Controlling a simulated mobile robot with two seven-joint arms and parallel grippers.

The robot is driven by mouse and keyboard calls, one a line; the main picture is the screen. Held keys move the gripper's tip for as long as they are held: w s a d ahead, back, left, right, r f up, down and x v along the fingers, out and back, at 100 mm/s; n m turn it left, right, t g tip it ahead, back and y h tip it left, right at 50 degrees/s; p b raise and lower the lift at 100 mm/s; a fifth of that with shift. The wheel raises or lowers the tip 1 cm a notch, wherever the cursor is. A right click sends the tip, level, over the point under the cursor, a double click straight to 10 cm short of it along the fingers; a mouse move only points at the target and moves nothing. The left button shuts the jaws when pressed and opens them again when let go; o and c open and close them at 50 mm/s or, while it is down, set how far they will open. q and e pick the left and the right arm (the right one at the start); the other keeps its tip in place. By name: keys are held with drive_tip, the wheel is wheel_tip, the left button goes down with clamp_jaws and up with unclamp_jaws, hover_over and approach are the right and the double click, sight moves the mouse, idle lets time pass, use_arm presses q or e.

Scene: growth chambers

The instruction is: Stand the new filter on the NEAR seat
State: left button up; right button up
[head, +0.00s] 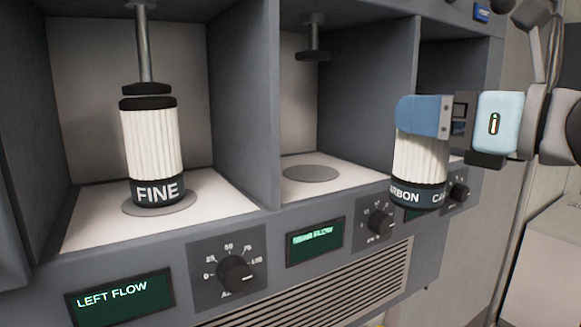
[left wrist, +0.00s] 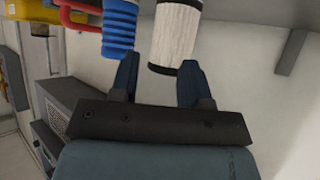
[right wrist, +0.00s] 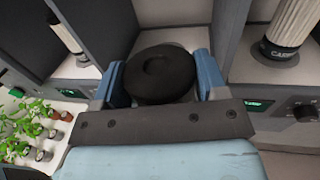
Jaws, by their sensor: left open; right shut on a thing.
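My right gripper (head: 425,115) is shut on the upper part of a white pleated filter (head: 420,158) with a dark band lettered CARBON. The filter is upright, in front of the cabinet and right of the middle bay. In the right wrist view its round black top (right wrist: 160,73) is between the fingers. The near seat (head: 313,173), a grey disc, is empty in the middle bay; the display (head: 315,241) below appears to read NEAR FLOW. My left gripper (left wrist: 160,85) is open and shows only in its wrist view. A white pleated filter (left wrist: 177,35) and a blue ribbed cylinder (left wrist: 120,28) are beyond its fingers.
A FINE filter (head: 153,150) stands in the left bay under a plunger rod. A raised plunger (head: 313,55) hangs in the middle bay. A divider (head: 245,100) separates these bays.

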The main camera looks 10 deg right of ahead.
drive_tip(key=shift+w+a+r, duration=0.1)
drive_tip(key=shift+a+r, duration=0.1)
drive_tip(key=shift+r, duration=0.05)
drive_tip(key=p+x, duration=0.4)
drive_tip(key=x, duration=1.3)
drive_tip(key=shift+f+p, duration=0.2)
drive_tip(key=shift+p, duration=0.1)
drive_tip(key=o, duration=1.1)
drive_tip(key=shift+w+a, duration=0.1)
drive_tip(key=shift+a, duration=0.05)
use_arm(q)
drive_tip(key=r, duration=0.3)
drive_tip(key=shift+a+r+n, duration=0.2)
drive_tip(key=shift+a+n, duration=0.1)
drive_tip(key=shift+a, duration=0.05)
drive_tip(key=shift+r, duration=0.1)
use_arm(e)
drive_tip(key=shift+r, duration=0.1)
